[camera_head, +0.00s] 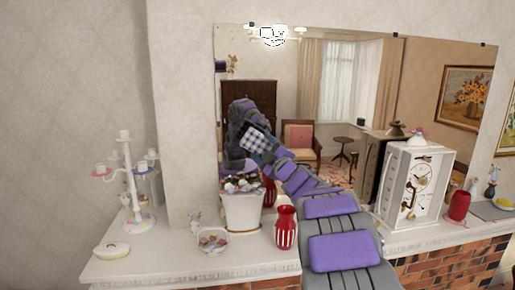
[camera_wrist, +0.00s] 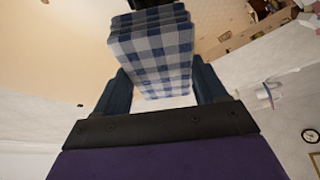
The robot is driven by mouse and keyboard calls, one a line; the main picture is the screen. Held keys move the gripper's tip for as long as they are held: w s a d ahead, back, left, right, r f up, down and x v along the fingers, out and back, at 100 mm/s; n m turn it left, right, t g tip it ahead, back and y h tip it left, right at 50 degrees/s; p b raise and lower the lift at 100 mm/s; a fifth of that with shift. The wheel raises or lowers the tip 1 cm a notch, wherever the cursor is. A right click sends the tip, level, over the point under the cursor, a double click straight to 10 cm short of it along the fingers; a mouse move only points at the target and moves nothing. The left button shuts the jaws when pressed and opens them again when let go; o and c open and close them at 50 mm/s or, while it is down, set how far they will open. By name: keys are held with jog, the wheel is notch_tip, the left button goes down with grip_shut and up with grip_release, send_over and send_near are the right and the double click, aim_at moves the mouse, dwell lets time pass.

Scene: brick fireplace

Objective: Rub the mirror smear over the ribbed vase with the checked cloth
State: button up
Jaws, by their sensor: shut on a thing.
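My gripper (camera_head: 265,150) is shut on a folded blue-and-white checked cloth (camera_head: 254,137), held up before the left part of the mirror (camera_head: 345,110). In the wrist view the cloth (camera_wrist: 155,52) sits between the two dark fingers. Whether it touches the glass I cannot tell. A red vase with white vertical stripes (camera_head: 286,228), which looks ribbed, stands on the mantel below and right of the cloth. A plain red vase (camera_head: 459,205) stands farther right. I cannot make out the smear; the arm, cloth and their reflection cover part of the glass.
The mantel (camera_head: 190,268) holds a white candelabra (camera_head: 133,185), a butter dish (camera_head: 112,250), a small basket (camera_head: 212,241), a white planter (camera_head: 241,212) below my gripper, and a white clock (camera_head: 412,185) right of my arm. Bare wall (camera_head: 75,90) lies to the left.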

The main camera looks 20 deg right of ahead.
jog(key=shift+s, duration=0.25)
jog(key=shift+s+a+b, duration=0.15)
jog(key=shift+s, duration=0.6)
jog(key=shift+s+a+b, duration=0.1)
jog(key=shift+s+b, duration=0.05)
jog(key=shift+s, duration=0.6)
jog(key=shift+f, duration=0.1)
